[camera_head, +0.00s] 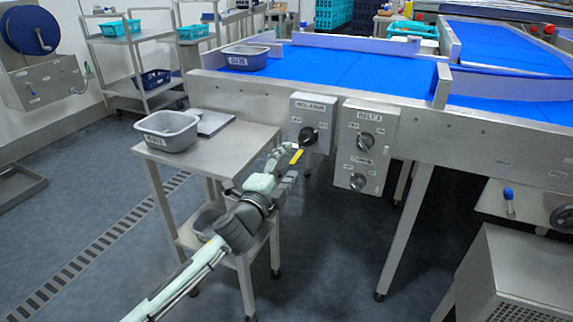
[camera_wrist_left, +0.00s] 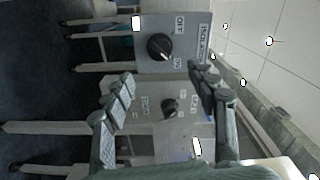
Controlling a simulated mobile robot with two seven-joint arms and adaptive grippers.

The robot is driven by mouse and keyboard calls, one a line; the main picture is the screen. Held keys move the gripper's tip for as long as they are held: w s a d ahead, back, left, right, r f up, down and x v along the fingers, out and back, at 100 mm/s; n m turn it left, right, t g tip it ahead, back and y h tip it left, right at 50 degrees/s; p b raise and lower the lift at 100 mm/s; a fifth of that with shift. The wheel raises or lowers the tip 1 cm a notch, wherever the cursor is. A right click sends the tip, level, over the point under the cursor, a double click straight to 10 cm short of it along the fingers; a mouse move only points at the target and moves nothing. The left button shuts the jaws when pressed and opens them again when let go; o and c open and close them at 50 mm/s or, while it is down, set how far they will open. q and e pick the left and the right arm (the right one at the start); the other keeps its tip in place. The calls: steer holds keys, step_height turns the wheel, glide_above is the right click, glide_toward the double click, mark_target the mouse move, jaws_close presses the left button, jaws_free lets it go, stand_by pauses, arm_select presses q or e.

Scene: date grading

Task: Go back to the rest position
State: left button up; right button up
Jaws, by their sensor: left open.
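My left gripper (camera_head: 291,153) is in front of the control boxes under the conveyor's side, close below the left box (camera_head: 313,124) with its black knob (camera_head: 309,136). In the left wrist view the gripper (camera_wrist_left: 163,85) is open. Its two fingers stand apart with nothing between them. Beyond them are one knob (camera_wrist_left: 160,47) on a grey panel and a second knob (camera_wrist_left: 170,106) nearer the palm. The fingers do not appear to touch either knob. My right gripper is not in view.
A steel table (camera_head: 222,158) left of my arm holds a grey tub (camera_head: 167,143) and a flat grey plate. The blue conveyor (camera_head: 330,68) carries another grey tub (camera_head: 244,64). The two-knob box (camera_head: 368,140) hangs to the right. A steel cabinet (camera_head: 515,270) stands front right.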

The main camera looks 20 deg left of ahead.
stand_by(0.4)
arm_select(q)
steer(key=s+a+f+n+g+y, duration=0.2)
steer(key=s+f+n+g, duration=0.25)
steer(key=s+f, duration=0.4)
steer(key=s+a+f+n+g+y, duration=0.1)
steer(key=s+a+f+n+g, duration=0.3)
steer(key=f, duration=0.8)
steer(key=s+d+f+n+g, duration=0.1)
steer(key=s+f+n+g, duration=0.2)
steer(key=s, duration=0.7)
steer(key=s+d+f+n+g+h, duration=0.1)
steer(key=s+f+n+g, duration=0.2)
steer(key=s+f, duration=0.5)
steer(key=s, duration=0.3)
steer(key=shift+d+f, duration=0.15)
steer(key=shift+d, duration=0.05)
